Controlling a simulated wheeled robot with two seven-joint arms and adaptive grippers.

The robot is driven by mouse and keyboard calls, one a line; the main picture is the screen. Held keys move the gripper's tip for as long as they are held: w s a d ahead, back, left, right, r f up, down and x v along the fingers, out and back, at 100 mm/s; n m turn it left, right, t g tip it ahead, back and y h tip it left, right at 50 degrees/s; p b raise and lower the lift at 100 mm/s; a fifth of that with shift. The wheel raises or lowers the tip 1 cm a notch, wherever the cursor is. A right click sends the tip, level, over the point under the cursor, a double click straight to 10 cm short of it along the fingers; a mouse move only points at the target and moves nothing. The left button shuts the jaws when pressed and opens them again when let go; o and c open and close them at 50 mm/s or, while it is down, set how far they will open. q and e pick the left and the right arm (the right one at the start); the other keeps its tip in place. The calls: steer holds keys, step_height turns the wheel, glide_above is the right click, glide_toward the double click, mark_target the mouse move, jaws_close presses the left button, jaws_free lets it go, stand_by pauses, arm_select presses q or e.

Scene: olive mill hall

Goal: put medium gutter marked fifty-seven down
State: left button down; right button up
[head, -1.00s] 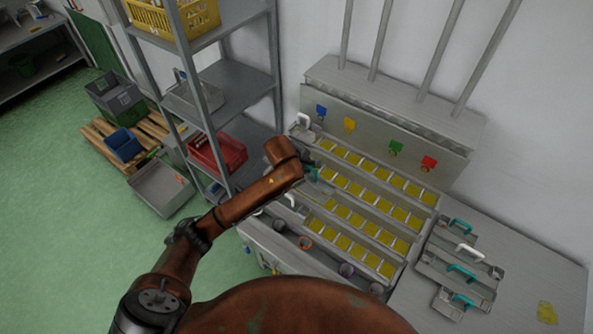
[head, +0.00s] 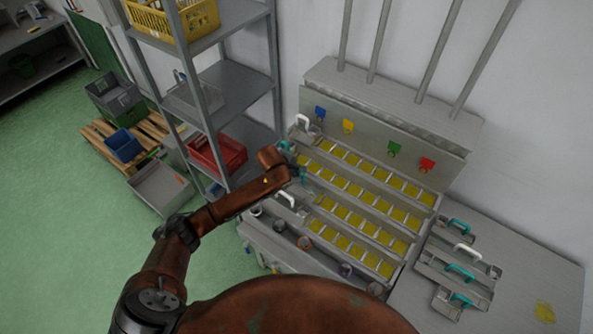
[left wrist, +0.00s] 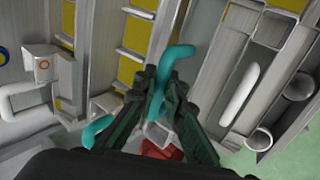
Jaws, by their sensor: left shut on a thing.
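My left gripper (left wrist: 160,88) is shut on a teal handle (left wrist: 177,56), whose upper end sticks out between the fingers. In the head view the gripper (head: 299,172) is at the left end of the sloped rack (head: 385,285), mostly hidden by its own arm. The handle seems to belong to a gutter by the rack's left end; its body and resting place are largely hidden. I cannot read a number fifty-seven on any gutter. A second teal handle (left wrist: 97,130) is beside the gripper. My right gripper does not show.
White handles stand nearby, one at the rack's upper left (head: 303,121) and one lower down (head: 287,199). Several gutters with teal and white handles lie on the grey table (head: 545,270) at right. A metal shelf (head: 240,85) stands close left of the rack.

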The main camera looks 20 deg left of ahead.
arm_select(q)
steer(key=shift+f, duration=0.55)
steer(key=c, duration=2)
jaws_free()
steer(key=shift+r, duration=0.2)
steer(key=v, duration=1.2)
steer(key=shift+r, duration=0.35)
